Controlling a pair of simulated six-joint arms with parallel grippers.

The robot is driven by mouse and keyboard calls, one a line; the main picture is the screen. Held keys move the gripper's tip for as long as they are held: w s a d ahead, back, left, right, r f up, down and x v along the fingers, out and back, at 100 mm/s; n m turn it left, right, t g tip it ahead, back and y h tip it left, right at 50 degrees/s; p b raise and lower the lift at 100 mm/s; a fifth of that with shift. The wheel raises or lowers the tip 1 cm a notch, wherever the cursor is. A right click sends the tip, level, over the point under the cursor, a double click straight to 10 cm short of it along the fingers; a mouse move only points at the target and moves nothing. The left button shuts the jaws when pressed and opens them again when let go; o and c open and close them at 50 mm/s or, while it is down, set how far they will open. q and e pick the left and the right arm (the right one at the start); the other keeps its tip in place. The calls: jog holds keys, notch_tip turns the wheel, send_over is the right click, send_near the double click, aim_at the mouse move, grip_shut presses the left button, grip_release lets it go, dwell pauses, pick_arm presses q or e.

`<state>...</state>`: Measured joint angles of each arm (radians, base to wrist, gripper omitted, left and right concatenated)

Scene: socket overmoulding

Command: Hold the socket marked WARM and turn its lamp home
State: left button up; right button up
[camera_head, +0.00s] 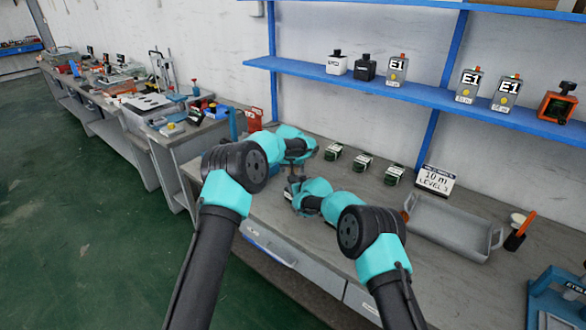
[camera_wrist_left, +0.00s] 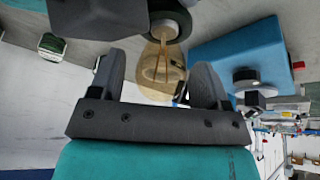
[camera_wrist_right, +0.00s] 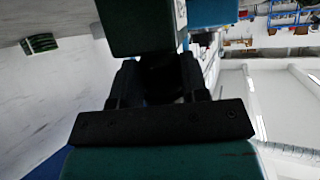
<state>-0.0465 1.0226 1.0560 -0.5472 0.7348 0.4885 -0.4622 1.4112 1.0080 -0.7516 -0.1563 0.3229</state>
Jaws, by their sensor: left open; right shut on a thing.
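A clear amber lamp (camera_wrist_left: 160,72) with a visible filament shows in the left wrist view, its neck at a dark round socket (camera_wrist_left: 170,22). I cannot tell how far it is seated. My left gripper (camera_wrist_left: 160,88) is open, with a finger on either side of the lamp and a gap beside the glass. My right gripper (camera_wrist_right: 160,78) is shut on a dark thing, apparently this socket, largely hidden between its fingers. In the head view both grippers meet above the bench, mostly hidden by my arms. No WARM marking is readable.
Several small green-and-white boxes, including one (camera_head: 363,162), stand on the bench behind the arms. A sign (camera_head: 434,181) reads "10 m LEVEL 3". A grey tray (camera_head: 450,232) lies at right. A blue shelf (camera_head: 410,92) with devices runs above.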

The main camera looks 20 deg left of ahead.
pick_arm(q)
jog(key=shift+c, duration=0.5)
jog(key=c, duration=0.8)
jog(key=shift+m+h, duration=1.1)
jog(key=shift+m, duration=1.4)
jog(key=shift+d, duration=0.1)
jog(key=o, duration=0.9)
